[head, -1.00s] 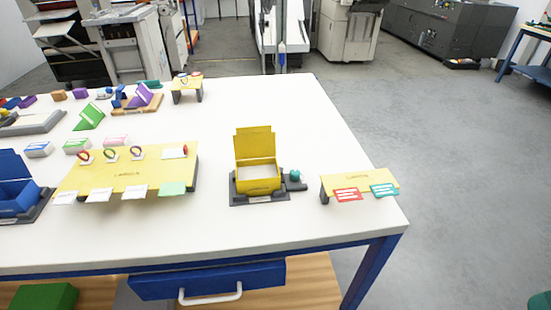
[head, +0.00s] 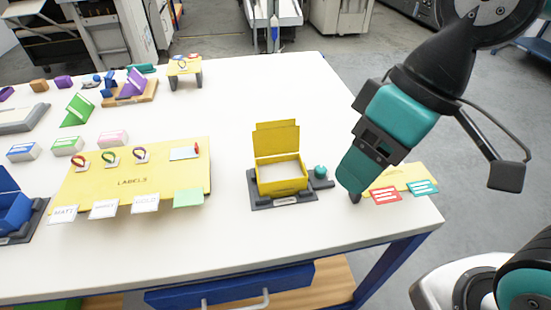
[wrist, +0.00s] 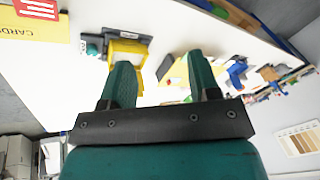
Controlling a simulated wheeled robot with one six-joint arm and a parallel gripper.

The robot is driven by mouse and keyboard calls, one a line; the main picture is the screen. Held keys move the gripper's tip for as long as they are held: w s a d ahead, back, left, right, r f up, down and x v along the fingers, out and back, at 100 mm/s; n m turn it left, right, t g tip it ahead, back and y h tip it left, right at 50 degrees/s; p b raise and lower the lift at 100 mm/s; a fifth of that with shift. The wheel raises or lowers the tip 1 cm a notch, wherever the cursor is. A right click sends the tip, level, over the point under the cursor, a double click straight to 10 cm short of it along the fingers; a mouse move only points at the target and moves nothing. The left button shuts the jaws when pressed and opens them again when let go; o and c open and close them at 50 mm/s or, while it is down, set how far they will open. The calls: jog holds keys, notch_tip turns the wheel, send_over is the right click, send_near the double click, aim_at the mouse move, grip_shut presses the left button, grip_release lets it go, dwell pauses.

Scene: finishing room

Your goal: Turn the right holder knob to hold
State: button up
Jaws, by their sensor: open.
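The right holder (head: 257,203) is a dark grey base with an open yellow box (head: 283,186) in it, lid raised. Its round teal knob (head: 320,171) sits on a grey arm at the holder's right side. I cannot tell the knob's setting. In the wrist view the knob (wrist: 92,48) and yellow box (wrist: 128,60) show beyond the fingers, near the left finger. My gripper (wrist: 159,75) is open and empty. In the head view my gripper (head: 354,192) points down to the right of the knob, apart from it, in front of the yellow card stand.
A yellow stand (head: 408,178) with red and teal cards is close to my gripper, partly hidden by it. A yellow labels board (head: 130,182) lies left of the holder. A blue box (head: 12,212) is at the left edge. White table is bare behind the holder.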

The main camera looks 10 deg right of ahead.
jog(key=w+n+h, duration=0.1)
jog(key=w+n, duration=0.2)
jog(key=w, duration=0.5)
jog(key=n+h, duration=0.3)
jog(key=n, duration=0.2)
send_near(321, 168)
notch_tip(321, 168, down, 10)
jog(key=shift+r+p, duration=0.15)
jog(key=shift+p, duration=0.2)
